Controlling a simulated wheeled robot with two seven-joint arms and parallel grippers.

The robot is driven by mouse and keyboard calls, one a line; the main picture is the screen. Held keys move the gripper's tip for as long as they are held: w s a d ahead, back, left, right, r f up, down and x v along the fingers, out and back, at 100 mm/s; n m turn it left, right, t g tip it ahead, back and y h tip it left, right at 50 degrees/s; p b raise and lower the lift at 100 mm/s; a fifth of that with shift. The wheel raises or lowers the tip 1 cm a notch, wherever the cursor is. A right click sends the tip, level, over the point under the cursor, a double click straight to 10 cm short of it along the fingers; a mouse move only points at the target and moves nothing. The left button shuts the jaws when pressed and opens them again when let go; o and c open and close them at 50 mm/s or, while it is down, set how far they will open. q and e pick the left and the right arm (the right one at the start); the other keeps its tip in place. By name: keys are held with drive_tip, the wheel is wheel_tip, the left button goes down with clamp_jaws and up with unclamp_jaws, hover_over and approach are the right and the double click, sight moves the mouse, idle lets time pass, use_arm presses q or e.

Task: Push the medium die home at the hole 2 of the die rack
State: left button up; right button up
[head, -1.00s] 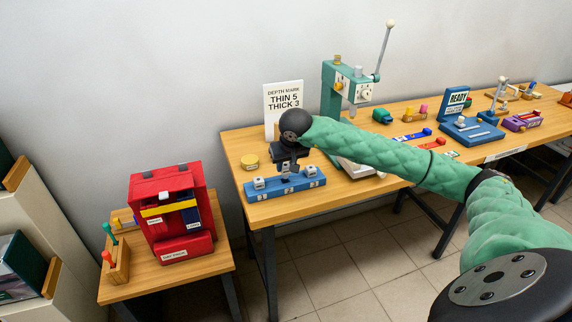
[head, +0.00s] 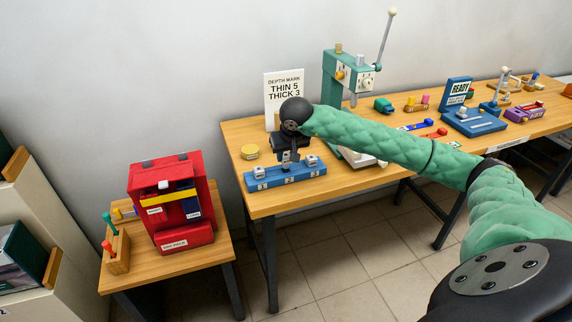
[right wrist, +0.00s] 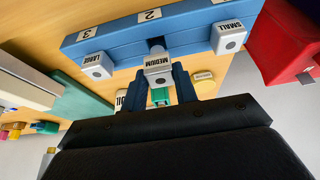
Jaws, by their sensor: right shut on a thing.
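The blue die rack (head: 258,187) lies on the left end of the long table, its positions labelled 1, 2 and 3. My right gripper (head: 290,157) points down over the rack's middle. In the right wrist view its fingers (right wrist: 160,88) are shut on the grey medium die (right wrist: 158,62), labelled MEDIUM. The die is in line with hole 2 of the rack (right wrist: 120,45). The large die (right wrist: 97,66) and small die (right wrist: 229,38) stand in the rack on either side.
A white depth mark card (head: 284,92) and a green press (head: 335,78) stand behind the rack. A red box (head: 172,215) stands on a lower table at the left.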

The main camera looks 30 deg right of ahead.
drive_tip(key=shift+b, duration=1.15)
idle(1.6)
drive_tip(key=shift+f+b, duration=1.4)
drive_tip(key=shift+f, duration=0.2)
idle(1.3)
drive_tip(key=o, duration=1.1)
drive_tip(key=shift+o, duration=0.7)
drive_tip(key=o, duration=0.5)
drive_tip(key=shift+o, duration=0.2)
drive_tip(key=shift+r, duration=0.2)
